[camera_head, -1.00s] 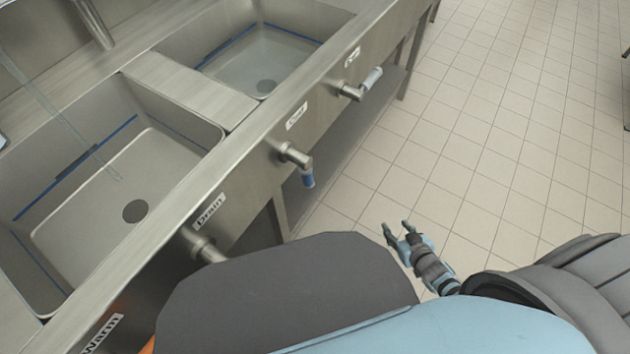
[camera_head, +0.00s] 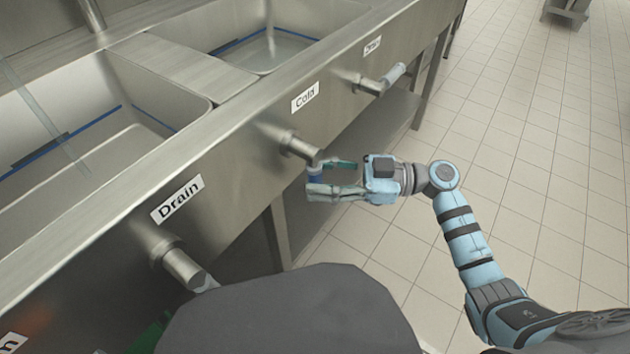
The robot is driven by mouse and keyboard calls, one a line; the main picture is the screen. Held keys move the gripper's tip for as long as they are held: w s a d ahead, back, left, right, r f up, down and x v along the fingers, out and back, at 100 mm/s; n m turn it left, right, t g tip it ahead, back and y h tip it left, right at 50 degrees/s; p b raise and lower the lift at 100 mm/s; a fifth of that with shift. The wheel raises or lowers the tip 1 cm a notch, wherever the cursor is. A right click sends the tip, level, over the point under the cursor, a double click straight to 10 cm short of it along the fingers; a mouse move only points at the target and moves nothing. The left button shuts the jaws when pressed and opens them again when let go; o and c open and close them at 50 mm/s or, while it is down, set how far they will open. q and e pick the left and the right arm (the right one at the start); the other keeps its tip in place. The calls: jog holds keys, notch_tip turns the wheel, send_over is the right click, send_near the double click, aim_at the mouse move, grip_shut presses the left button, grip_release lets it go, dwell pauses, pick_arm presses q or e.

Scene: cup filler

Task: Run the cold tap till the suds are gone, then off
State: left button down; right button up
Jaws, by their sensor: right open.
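The cold tap (camera_head: 296,146) is a steel stub under the "Cold" label on the sink front. Its blue handle (camera_head: 315,173) hangs down, partly hidden by my fingers. My right gripper (camera_head: 330,178) comes from the right, open, with its fingers on either side of the blue handle; I cannot tell whether they touch it. A thin clear stream (camera_head: 38,108) falls into the near basin (camera_head: 185,133). A faint pale streak shows in the far basin (camera_head: 225,47); I cannot tell whether it is water. I see no suds. Green edges at lower left may be my left gripper, mostly hidden.
The drain valve (camera_head: 182,264) sticks out of the front panel at lower left, beside its label (camera_head: 177,198). Another valve with a pale handle (camera_head: 393,74) is farther along. A shelf (camera_head: 385,128) lies below the sink. Tiled floor (camera_head: 530,170) is open at right.

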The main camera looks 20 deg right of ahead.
jog(key=shift+w+a, duration=0.2)
jog(key=shift+a, duration=0.45)
pick_arm(q)
jog(key=shift+w+r, duration=0.15)
jog(key=shift+r, duration=0.1)
pick_arm(e)
grip_shut()
pick_arm(q)
jog(key=shift+r, duration=0.1)
pick_arm(e)
jog(key=shift+d, duration=0.1)
